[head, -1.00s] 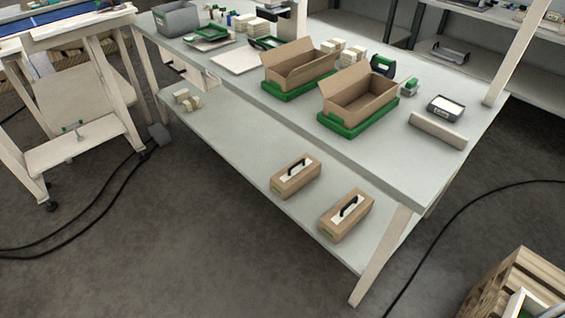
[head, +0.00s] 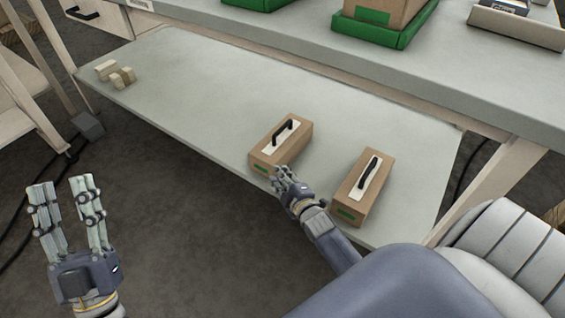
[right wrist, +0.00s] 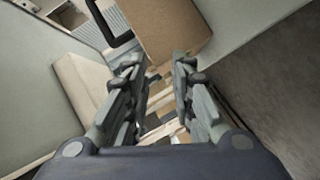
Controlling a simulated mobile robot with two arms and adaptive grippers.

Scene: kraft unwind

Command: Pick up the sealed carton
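Two closed brown cartons lie on the lower shelf (head: 190,95), each with a black handle on a white plate. The left carton (head: 295,150) has my right gripper (head: 282,180) at its near lower side, below its handle (head: 286,131). The right carton (head: 352,203) lies just right of that hand. In the right wrist view, a carton (right wrist: 165,30) with a black handle (right wrist: 105,25) is beyond the fingertips. My right gripper's fingers (right wrist: 157,75) are apart with nothing held between them. My left gripper (head: 63,187) is open and empty over the floor at lower left.
The upper bench (head: 440,75) overhangs behind the shelf and carries green trays (head: 362,31). Small beige blocks (head: 115,73) lie at the shelf's far left. A bench leg (head: 490,195) stands right of the cartons. The shelf's middle is clear.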

